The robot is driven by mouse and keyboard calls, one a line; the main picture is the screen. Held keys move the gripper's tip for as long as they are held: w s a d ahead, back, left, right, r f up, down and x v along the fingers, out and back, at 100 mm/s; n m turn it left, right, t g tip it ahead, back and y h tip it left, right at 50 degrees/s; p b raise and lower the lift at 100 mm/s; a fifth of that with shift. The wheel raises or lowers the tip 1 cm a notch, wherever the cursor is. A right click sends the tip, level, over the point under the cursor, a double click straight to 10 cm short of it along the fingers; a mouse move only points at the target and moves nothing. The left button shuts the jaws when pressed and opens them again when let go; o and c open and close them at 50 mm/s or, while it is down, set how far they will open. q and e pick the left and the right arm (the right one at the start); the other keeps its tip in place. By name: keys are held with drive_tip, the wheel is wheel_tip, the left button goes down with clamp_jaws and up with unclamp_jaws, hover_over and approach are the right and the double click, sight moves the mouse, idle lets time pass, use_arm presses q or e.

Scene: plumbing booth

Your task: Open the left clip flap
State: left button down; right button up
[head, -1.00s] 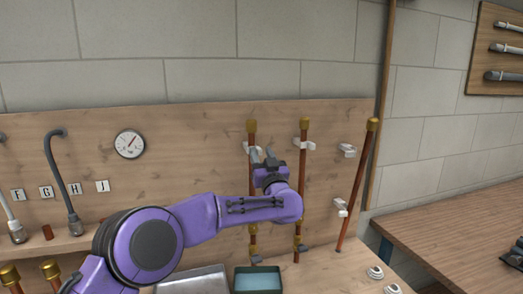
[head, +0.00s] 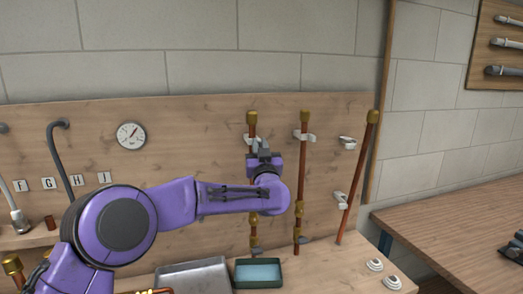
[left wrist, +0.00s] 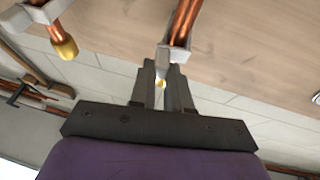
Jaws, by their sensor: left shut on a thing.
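The left clip (head: 251,137) is a pale grey bracket high on the leftmost upright copper pipe (head: 253,125), which has a brass cap. My left gripper (head: 263,149) is at this clip in the head view, just below and right of its visible part. In the left wrist view my left gripper (left wrist: 161,84) has its fingers close together, shut on the grey clip flap (left wrist: 162,58). The flap's tip shows just beyond the fingertips, beside the copper pipe (left wrist: 186,22). The fingers hide much of the flap, so its angle is unclear. My right gripper is not in view.
A middle copper pipe (head: 302,170) stands close to the right in its own clip (head: 304,136). A leaning pipe (head: 359,170) stands farther right near two clips. A green tray (head: 259,273) and a metal tray (head: 192,275) lie below on the bench.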

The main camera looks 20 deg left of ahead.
use_arm(q)
drive_tip(key=s+a+m+g+h, duration=0.1)
drive_tip(key=a+m+g+h, duration=0.2)
drive_tip(key=m+h, duration=0.4)
drive_tip(key=s+a+m+g+h+p, duration=0.1)
drive_tip(key=a+m+g+h, duration=0.2)
drive_tip(key=m+h, duration=0.5)
drive_tip(key=shift+s+g+h+p, duration=0.2)
drive_tip(key=shift+g+h+p, duration=0.1)
drive_tip(key=shift+h, duration=5.8)
drive_tip(key=shift+a+f+m+g+h, duration=0.1)
drive_tip(key=shift+m+g+h, duration=0.2)
drive_tip(key=shift+m, duration=0.1)
drive_tip(key=c, duration=1.1)
unclamp_jaws()
drive_tip(key=shift+w, duration=0.15)
